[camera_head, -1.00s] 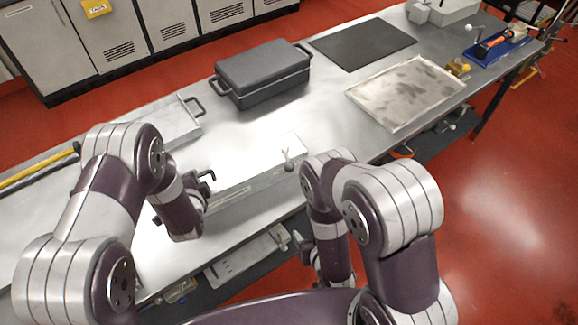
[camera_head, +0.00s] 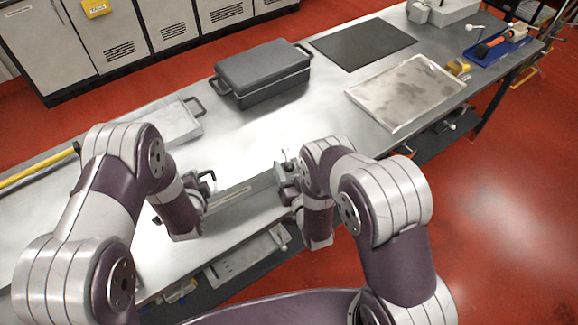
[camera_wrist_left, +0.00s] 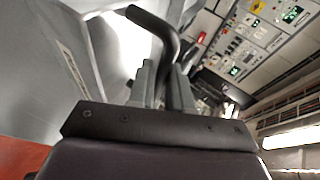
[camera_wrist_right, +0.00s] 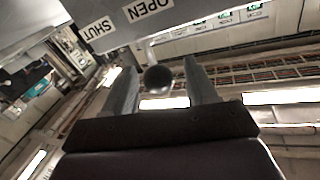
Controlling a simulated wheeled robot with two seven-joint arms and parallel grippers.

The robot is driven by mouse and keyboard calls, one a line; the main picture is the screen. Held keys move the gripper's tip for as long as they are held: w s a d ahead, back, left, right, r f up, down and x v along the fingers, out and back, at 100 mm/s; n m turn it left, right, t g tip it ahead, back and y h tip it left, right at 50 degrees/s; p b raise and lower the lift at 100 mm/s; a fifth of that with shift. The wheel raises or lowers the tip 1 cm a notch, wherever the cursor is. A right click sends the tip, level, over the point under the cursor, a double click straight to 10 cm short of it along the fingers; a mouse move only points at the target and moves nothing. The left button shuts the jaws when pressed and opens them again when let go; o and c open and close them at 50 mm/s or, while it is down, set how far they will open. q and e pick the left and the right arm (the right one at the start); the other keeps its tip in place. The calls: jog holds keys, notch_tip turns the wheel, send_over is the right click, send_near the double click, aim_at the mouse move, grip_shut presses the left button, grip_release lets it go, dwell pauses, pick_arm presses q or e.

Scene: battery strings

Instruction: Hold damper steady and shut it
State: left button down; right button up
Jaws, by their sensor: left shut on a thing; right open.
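The damper is a grey metal box (camera_head: 240,190) at the bench's near edge, between my two grippers. My left gripper (camera_head: 204,184) is shut on its bent black handle, which shows between the fingers in the left wrist view (camera_wrist_left: 152,24). My right gripper (camera_head: 285,170) is at the box's right end. In the right wrist view its fingers are open, with a dark round knob (camera_wrist_right: 158,79) between them and space on both sides. Behind the knob, the grey face carries an OPEN label (camera_wrist_right: 150,8) and a SHUT label (camera_wrist_right: 97,31).
A dark lidded case (camera_head: 262,80) and a shallow grey tray (camera_head: 170,125) lie beyond the damper. A black mat (camera_head: 362,43) and a stained metal tray (camera_head: 407,94) are farther right. A yellow bar (camera_head: 35,168) lies at left.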

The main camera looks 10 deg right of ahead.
jog(key=shift+w+f, duration=0.1)
grip_shut()
jog(key=shift+d+n+y, duration=0.25)
jog(key=shift+n+y, duration=0.15)
jog(key=shift+y, duration=0.3)
jog(key=w+d+n+g+y, duration=0.5)
jog(key=d+n+g+y, duration=0.3)
jog(key=n+g+y, duration=0.6)
jog(key=shift+w+g+y, duration=0.3)
jog(key=shift+g, duration=0.3)
jog(key=shift+a+n, duration=0.1)
jog(key=shift+n, duration=0.2)
dwell(0.3)
grip_release()
